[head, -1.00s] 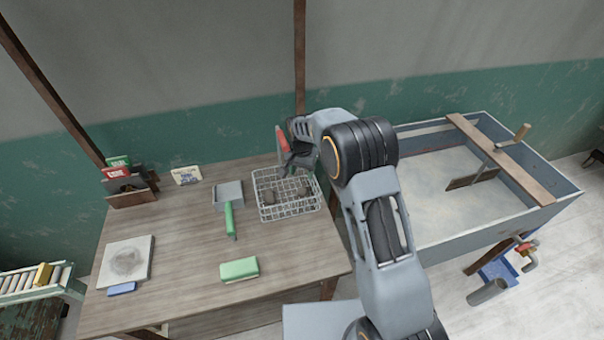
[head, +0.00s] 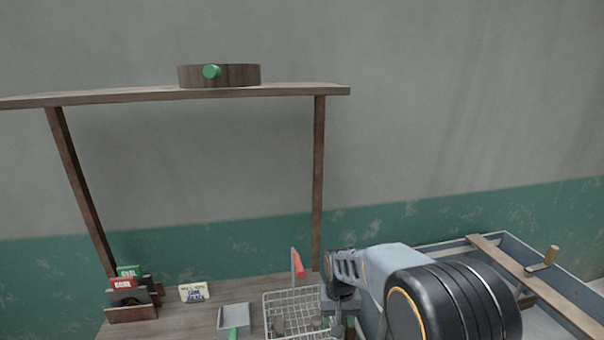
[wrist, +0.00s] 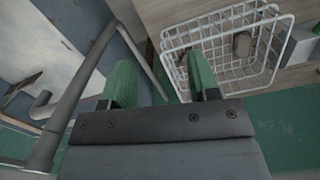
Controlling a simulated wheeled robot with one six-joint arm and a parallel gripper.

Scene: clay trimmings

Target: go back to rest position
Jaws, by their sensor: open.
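My gripper (wrist: 162,82) is in the wrist view with its two green fingers spread apart and nothing between them. The white wire basket (wrist: 223,45) lies beyond the fingers at the upper right of that view, with a brown lump (wrist: 242,44) inside. In the head view my gripper (head: 340,325) is by the right side of the basket (head: 290,297), partly cut off by the lower edge. Brown lumps (head: 279,326) show in the basket there. My arm covers the area to its right.
A wooden shelf (head: 150,97) on posts stands above the table, bearing a round wooden piece (head: 235,76). A dustpan (head: 233,318), a small card (head: 194,292) and a card holder (head: 131,313) are on the table. A grey trough (head: 560,275) with a plank is at right.

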